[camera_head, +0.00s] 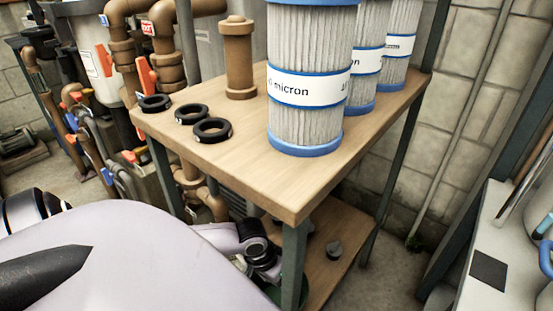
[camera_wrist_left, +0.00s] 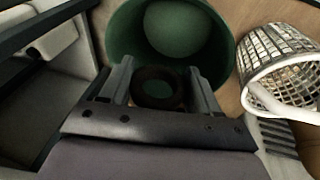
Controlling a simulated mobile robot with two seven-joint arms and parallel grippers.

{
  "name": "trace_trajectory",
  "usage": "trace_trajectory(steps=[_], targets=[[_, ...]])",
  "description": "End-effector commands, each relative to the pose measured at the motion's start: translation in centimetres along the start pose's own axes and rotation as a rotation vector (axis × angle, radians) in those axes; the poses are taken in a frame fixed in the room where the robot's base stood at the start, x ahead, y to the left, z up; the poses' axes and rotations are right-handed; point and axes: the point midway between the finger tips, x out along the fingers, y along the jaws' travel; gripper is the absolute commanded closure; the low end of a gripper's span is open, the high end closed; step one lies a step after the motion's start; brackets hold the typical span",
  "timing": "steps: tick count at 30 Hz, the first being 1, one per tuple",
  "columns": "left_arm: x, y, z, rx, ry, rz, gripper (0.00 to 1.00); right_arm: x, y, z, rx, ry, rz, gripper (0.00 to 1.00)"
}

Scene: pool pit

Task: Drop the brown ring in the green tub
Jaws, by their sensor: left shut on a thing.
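The brown ring (camera_wrist_left: 157,74) looks very dark in the left wrist view. My left gripper (camera_wrist_left: 161,68) is shut on it, with a grey finger at either side. The green tub (camera_wrist_left: 123,36) opens just beyond the fingertips, and its paler round floor shows. The ring overlaps the tub's near part in this view; I cannot tell how deep it is. In the head view a dark green bit of the tub (camera_head: 292,290) shows low behind the table leg. My left gripper's fingers are hidden there. My right gripper is not in view.
A wire basket (camera_wrist_left: 275,62) stands right of the tub. The wooden table (camera_head: 300,190) above carries several black rings (camera_head: 212,129), a brown pipe piece (camera_head: 238,60) and pleated filter cartridges (camera_head: 309,80). Its leg (camera_head: 293,262) and lower shelf (camera_head: 335,220) are close to my left arm.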

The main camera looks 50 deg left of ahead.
Motion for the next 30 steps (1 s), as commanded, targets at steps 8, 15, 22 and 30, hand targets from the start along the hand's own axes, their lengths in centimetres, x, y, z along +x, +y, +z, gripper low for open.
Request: trace_trajectory(steps=[8,15,22,30], targets=[[0.39,-0.09,0.07,0.000,0.001,0.000,0.81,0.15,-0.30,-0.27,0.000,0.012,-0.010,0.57],[0.38,-0.08,0.07,0.000,0.000,0.000,0.09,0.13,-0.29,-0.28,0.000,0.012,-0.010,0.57],[0.39,-0.08,0.07,0.000,0.000,0.000,0.09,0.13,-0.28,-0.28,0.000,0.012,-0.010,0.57],[0.40,-0.08,0.07,0.000,0.000,0.000,0.09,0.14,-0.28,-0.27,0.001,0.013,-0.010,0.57]])
